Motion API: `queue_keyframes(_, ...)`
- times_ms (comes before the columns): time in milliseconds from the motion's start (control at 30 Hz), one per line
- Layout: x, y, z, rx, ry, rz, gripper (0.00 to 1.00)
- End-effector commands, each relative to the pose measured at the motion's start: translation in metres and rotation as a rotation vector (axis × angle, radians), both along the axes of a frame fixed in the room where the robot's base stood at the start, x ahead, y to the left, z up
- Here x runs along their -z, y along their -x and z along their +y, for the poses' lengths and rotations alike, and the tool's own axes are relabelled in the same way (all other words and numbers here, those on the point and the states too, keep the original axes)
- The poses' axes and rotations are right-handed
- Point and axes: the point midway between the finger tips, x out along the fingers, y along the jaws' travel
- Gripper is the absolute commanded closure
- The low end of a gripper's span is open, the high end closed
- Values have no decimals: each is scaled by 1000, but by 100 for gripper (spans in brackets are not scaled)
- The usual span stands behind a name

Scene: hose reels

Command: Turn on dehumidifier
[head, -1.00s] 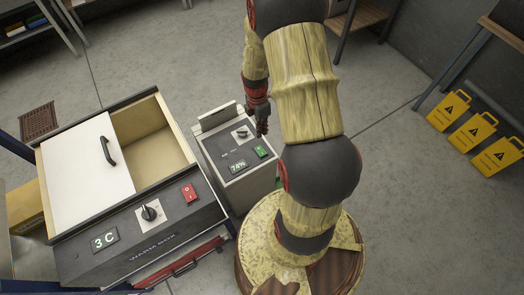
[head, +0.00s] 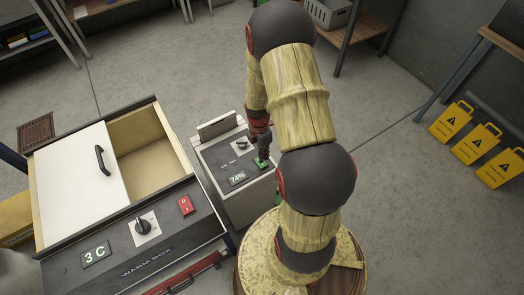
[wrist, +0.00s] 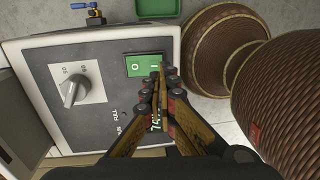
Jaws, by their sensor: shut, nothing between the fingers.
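The dehumidifier (head: 246,205) is a small pale box with a dark top panel, a dial, a 74% display (head: 237,177) and a green rocker switch (head: 259,164). My gripper (head: 263,157) is shut and empty, pointing down at the switch and partly covering it in the head view. In the wrist view the green switch (wrist: 138,67) is marked O and I. There my closed fingertips (wrist: 161,76) are at its right side, by the I mark, covering part of it. I cannot tell whether they touch or press it. The fingers also cover part of the display.
A warm box (head: 62,250) with a red switch, a dial and a 3 C display stands to the left. Its white sliding lid (head: 75,175) is partly open. Yellow warning signs (head: 475,143) stand on the right.

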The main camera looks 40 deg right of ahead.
Motion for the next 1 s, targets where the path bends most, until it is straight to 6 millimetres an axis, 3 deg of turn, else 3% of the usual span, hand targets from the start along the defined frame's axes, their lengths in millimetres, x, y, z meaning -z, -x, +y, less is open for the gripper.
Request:
queue_keyframes(100,23,3,1,0,-1,2,100)
queue_keyframes(300,40,5,1,0,0,0,100)
queue_keyframes(1000,50,8,2,0,0,0,100)
